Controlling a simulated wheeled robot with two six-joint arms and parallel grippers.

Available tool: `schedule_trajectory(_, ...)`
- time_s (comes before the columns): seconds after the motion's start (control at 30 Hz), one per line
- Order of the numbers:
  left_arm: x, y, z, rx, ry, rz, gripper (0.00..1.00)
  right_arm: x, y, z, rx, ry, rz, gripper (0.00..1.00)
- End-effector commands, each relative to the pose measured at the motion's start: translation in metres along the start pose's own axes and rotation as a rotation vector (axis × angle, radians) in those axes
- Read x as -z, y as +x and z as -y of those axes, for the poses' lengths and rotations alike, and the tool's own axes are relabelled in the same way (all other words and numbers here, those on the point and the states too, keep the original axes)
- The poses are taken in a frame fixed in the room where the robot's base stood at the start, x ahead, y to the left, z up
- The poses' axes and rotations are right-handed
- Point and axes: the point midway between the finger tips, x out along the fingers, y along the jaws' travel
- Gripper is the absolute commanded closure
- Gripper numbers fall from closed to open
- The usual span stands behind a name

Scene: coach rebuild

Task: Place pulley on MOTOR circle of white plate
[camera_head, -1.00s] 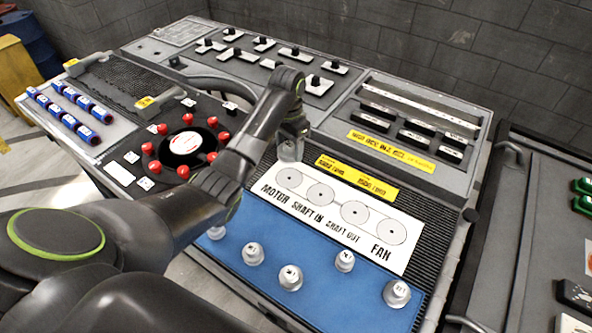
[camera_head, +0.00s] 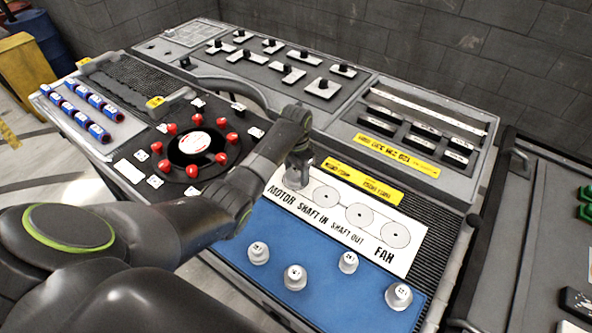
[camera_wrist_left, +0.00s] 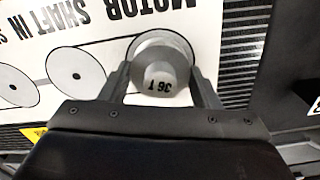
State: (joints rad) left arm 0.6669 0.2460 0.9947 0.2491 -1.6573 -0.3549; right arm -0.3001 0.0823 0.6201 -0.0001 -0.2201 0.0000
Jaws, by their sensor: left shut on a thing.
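The white plate (camera_head: 383,256) has a row of circles joined by a belt line, with MOTOR, SHAFT IN, SHAFT OUT and FAN printed along it. My left gripper (camera_head: 297,180) is shut on a grey-white pulley (camera_head: 294,182) at the MOTOR end of the row. My right gripper is not in view.
Several other pulleys (camera_head: 295,277) stand on the blue mat (camera_head: 325,302) in front of the plate. Yellow labels (camera_head: 361,181) lie behind it. Red knobs (camera_head: 232,138) around a black disc are to the left. My left arm covers part of the panel.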

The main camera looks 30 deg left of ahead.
Motion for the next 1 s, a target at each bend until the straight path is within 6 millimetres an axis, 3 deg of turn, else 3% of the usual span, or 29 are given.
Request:
schedule_trajectory(0.03,0.0,0.002,0.0,0.0,0.0,0.0,0.42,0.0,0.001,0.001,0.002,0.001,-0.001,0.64)
schedule_trajectory(0.2,0.0,0.001,0.0,0.0,0.0,0.0,0.22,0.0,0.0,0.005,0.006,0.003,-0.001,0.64)
schedule_trajectory(0.57,0.0,-0.004,0.0,0.0,0.0,0.0,0.22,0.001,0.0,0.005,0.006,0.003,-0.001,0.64)
schedule_trajectory(0.73,0.001,-0.027,0.001,0.002,0.0,-0.003,0.22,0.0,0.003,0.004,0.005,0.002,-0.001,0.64)
schedule_trajectory(1.0,0.001,-0.085,0.001,0.002,0.0,-0.004,0.22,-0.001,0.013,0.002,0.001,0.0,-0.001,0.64)
